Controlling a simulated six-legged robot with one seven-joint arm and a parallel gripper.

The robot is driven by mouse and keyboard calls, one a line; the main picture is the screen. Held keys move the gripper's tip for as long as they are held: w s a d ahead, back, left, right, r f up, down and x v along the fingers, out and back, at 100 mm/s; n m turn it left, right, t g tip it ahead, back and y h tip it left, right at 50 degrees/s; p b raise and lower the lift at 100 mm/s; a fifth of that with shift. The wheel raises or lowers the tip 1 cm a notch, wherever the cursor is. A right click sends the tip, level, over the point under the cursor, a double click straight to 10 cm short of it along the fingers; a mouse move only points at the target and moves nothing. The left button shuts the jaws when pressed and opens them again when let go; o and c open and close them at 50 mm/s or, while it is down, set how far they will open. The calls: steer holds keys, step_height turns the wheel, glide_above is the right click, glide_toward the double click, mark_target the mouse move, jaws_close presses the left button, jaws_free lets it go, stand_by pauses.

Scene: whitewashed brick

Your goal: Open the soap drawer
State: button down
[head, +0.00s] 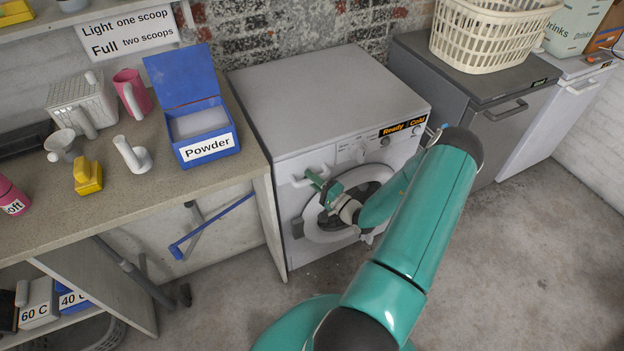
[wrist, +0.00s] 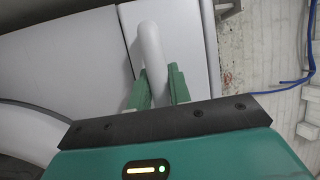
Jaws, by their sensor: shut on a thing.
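The white washing machine (head: 325,100) stands against the brick wall. Its soap drawer (head: 297,171) is at the upper left of the front, with a pale bar handle (head: 303,181). My gripper (head: 316,180) is at this handle, reaching in from the front right. In the wrist view the green fingers (wrist: 158,88) stand on both sides of the white handle (wrist: 151,55), shut on it. The drawer front (wrist: 175,30) looks about flush with the machine in the head view. My fingers hide part of the handle.
The round washer door (head: 345,205) lies just below my gripper. A grey appliance (head: 480,110) stands right. Floor in front is clear.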

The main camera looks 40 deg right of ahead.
steer(key=s+a, duration=0.2)
steer(key=s, duration=0.6)
steer(key=s+a, duration=0.3)
steer(key=s, duration=0.6)
steer(key=c, duration=1.3)
jaws_free()
steer(key=shift+s, duration=0.15)
steer(key=s+d+f, duration=0.1)
steer(key=s+f, duration=0.1)
steer(key=s, duration=1.1)
steer(key=shift+s+d+f, duration=0.15)
steer(key=shift+d, duration=0.1)
